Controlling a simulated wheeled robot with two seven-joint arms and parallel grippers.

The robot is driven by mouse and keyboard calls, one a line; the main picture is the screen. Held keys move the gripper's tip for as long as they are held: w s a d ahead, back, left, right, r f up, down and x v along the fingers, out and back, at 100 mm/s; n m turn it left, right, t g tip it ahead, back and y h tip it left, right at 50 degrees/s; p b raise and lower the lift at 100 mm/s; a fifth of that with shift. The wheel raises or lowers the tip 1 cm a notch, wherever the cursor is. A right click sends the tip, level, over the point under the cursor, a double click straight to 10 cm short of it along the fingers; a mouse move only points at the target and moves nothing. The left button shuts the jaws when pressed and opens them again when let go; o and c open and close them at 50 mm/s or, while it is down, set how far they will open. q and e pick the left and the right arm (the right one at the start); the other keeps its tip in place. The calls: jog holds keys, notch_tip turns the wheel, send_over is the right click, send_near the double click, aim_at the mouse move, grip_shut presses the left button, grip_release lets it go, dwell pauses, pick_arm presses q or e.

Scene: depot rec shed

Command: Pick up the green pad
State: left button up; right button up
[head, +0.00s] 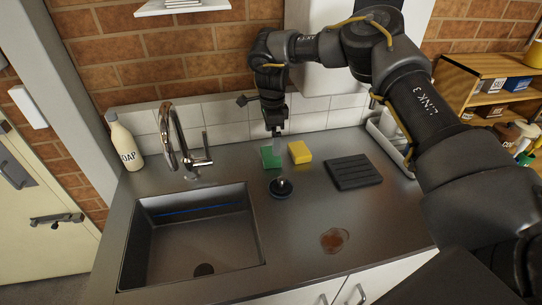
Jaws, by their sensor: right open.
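The green pad (270,157) lies on the steel counter behind the sink's right side, near the tiled wall. My right gripper (275,134) points down just above the pad's back edge. It is open, and its fingertips look small and dark against the tiles. I cannot tell whether they touch the pad. Nothing shows between them. My left gripper is not in view.
A yellow sponge (300,152) lies right of the pad. A round dark item with a knob (281,187) stands in front. A black ribbed mat (353,172), brown spill (334,240), tap (183,140), sink (160,259) and soap bottle (123,142) surround it.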

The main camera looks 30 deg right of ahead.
aim_at(271, 153)
jog(key=w+f, duration=0.2)
jog(key=shift+f, duration=0.3)
jog(key=shift+s+d+r, duration=0.1)
jog(key=shift+s, duration=0.4)
jog(key=shift+s+f+p, duration=0.15)
jog(key=shift+f+p, duration=0.2)
jog(key=shift+p, duration=0.15)
jog(key=f, duration=0.2)
jog(key=f+p, duration=0.1)
jog(key=f, duration=0.1)
jog(key=shift+w+f, duration=0.1)
jog(key=shift+w, duration=0.25)
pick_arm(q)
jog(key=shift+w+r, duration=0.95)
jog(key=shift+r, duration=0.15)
pick_arm(e)
jog(key=shift+s, duration=0.15)
jog(key=c, duration=1)
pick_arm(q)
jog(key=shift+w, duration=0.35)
